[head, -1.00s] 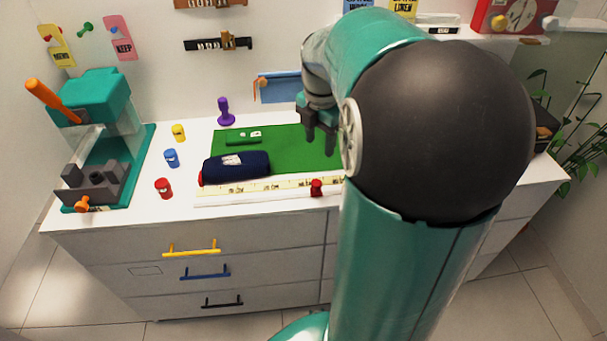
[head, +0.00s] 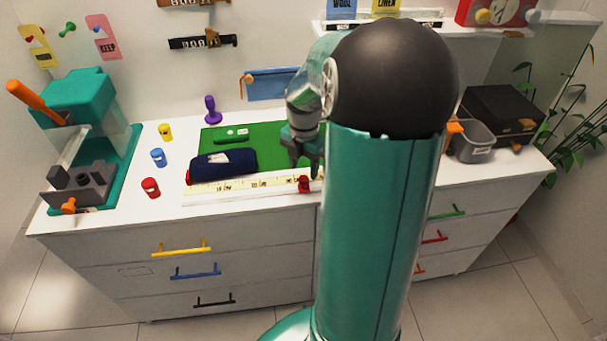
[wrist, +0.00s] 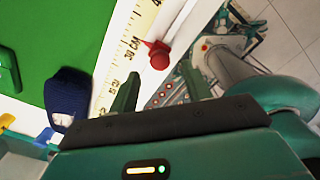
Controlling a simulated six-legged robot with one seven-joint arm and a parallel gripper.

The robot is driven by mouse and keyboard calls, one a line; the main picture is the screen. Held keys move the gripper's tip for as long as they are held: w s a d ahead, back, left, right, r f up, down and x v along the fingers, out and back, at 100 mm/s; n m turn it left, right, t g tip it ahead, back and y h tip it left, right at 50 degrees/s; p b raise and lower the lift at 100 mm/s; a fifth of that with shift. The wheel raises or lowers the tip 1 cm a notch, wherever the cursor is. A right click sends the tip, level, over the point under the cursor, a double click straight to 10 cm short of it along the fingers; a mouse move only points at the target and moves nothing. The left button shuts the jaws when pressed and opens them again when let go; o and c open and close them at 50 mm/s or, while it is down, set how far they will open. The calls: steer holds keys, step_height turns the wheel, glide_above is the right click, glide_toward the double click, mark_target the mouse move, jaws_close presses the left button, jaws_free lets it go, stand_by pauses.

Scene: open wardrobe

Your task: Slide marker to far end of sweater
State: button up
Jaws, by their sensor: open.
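The red marker (head: 303,184) sits on the yellow measuring strip (head: 240,185) along the front of the dresser top, right of the sweater. The navy rolled sweater (head: 232,163), with a white label, lies on the green mat (head: 270,134) behind the strip. My gripper (head: 304,164) is low over the mat, just behind the marker. In the wrist view my gripper (wrist: 160,82) is open and empty. There the marker (wrist: 158,55) shows ahead of the gap between the fingertips, seemingly apart from them. The sweater (wrist: 68,95) shows to the left.
Yellow (head: 165,132), blue (head: 158,157) and red (head: 150,187) small pieces stand left of the mat. A purple stamp-like piece (head: 210,108) stands behind it. A teal press (head: 85,100) fills the left end. A grey bin (head: 472,142) and black box (head: 500,112) stand right.

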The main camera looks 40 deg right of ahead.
mark_target(304, 178)
steer(key=shift+f, duration=1.95)
jaws_close()
steer(key=w+a, duration=0.2)
steer(key=a, duration=0.1)
steer(key=w+a, duration=0.2)
steer(key=a, duration=0.1)
steer(key=w+a, duration=0.3)
steer(key=a, duration=0.1)
jaws_free()
